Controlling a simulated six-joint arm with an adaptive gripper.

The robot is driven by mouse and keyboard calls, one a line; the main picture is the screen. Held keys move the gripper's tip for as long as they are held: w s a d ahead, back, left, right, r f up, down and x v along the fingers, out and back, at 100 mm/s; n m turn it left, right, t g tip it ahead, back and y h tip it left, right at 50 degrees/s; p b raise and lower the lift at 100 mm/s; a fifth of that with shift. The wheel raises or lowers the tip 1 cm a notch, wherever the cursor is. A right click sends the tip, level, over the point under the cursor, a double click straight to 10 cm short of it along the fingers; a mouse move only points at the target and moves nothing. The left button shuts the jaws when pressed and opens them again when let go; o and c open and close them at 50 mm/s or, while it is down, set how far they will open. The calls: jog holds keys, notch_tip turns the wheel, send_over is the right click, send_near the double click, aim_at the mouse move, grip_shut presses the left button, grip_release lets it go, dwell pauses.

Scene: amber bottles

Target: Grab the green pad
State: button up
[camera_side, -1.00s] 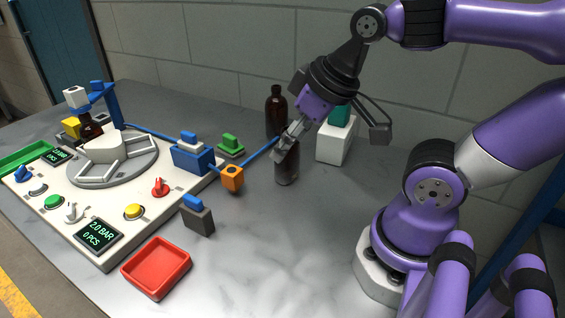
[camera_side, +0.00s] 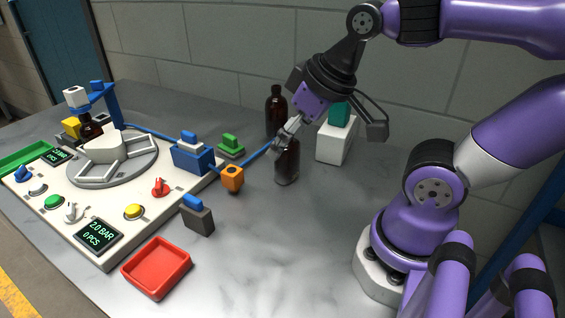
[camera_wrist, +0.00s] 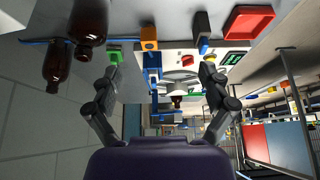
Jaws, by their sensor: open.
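A second amber bottle (camera_side: 275,108) stands behind the nearer one. A blue rail with an orange block (camera_side: 232,177) runs near the pad. A teal block tops a white box (camera_side: 335,143) to the right. A red tray (camera_side: 157,268) lies in front.

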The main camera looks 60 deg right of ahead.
jog(key=w+d+r, duration=0.1)
jog(key=w+d, duration=0.2)
jog(key=w, duration=0.5)
jog(key=m+g, duration=0.1)
jog(key=m, duration=0.1)
send_near(230, 136)
jog(key=shift+h, duration=0.4)
jog(key=x, duration=0.5)
jog(key=shift+w+f, duration=0.15)
jog(key=shift+w, duration=0.1)
jog(key=x, duration=0.6)
jog(key=shift+a+f, duration=0.1)
jog(key=shift+a, duration=0.15)
jog(key=c, duration=1.3)
